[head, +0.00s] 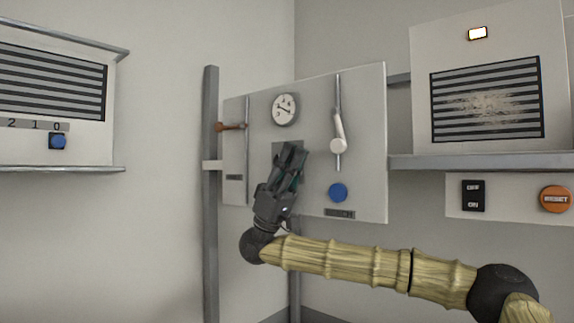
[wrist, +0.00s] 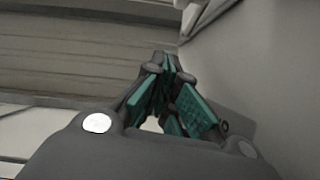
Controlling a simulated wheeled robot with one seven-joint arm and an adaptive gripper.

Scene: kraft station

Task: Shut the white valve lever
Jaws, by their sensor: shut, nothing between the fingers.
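The white valve lever (head: 338,134) is on the right part of the upright panel, on a vertical grey pipe. Its handle runs nearly along the pipe, slightly tilted, with a rounded white knob at its lower end. My gripper (head: 290,156) is in front of the panel's middle, left of the lever and apart from it in the picture. The gripper points upward and its fingers are shut and empty. In the wrist view the teal finger pads (wrist: 172,80) come together at the tips. I cannot make out the lever in the wrist view.
The panel (head: 365,100) also carries an orange-brown lever (head: 230,126) at left, a round gauge (head: 285,109) and a blue knob (head: 338,192).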

